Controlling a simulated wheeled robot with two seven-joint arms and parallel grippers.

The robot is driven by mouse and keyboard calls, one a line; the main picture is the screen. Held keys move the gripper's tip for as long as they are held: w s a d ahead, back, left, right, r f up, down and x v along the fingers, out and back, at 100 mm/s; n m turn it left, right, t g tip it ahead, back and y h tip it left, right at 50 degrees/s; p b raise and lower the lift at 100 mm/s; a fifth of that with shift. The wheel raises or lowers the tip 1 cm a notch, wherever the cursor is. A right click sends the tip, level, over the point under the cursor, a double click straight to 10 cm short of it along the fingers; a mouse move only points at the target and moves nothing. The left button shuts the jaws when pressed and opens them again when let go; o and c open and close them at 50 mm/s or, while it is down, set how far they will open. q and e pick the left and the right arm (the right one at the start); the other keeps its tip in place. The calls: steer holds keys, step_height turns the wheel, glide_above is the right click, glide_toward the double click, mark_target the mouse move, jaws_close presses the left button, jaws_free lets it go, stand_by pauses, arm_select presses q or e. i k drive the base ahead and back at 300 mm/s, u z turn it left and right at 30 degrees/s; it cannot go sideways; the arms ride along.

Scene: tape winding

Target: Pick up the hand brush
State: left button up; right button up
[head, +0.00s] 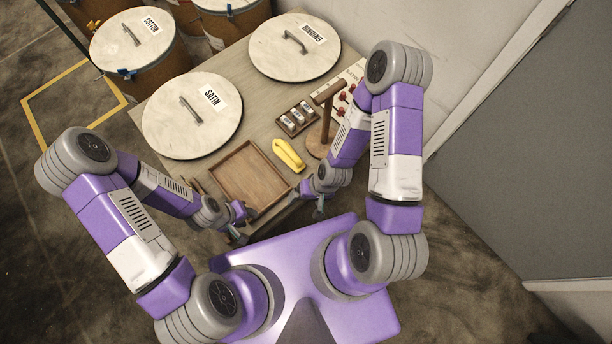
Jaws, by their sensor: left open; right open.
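A long yellow object (288,155) lies on the wooden table (262,117), just right of a shallow wooden tray (246,178). Its shape may be that of the hand brush, but bristles cannot be made out. My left gripper (240,219) is open and empty at the tray's near edge. My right gripper (315,201) is open and empty near the table's front edge, closer to me than the yellow object and a little to its right. Neither gripper touches the yellow object. My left forearm partly hides small items at the tray's left side.
Round lids marked SATIN (192,116) and another label (294,47) take up the table's left and back. A wooden stand (319,142) and a small rack (298,118) stand beyond the yellow object. A COTTON drum (143,68) stands behind. The tray looks empty.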

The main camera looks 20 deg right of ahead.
mark_target(287, 153)
steer(key=k, duration=0.5)
steer(key=u, duration=2.65)
steer(key=k, duration=1)
steer(key=z, duration=1.5)
steer(key=i, duration=1)
steer(key=u, duration=0.05)
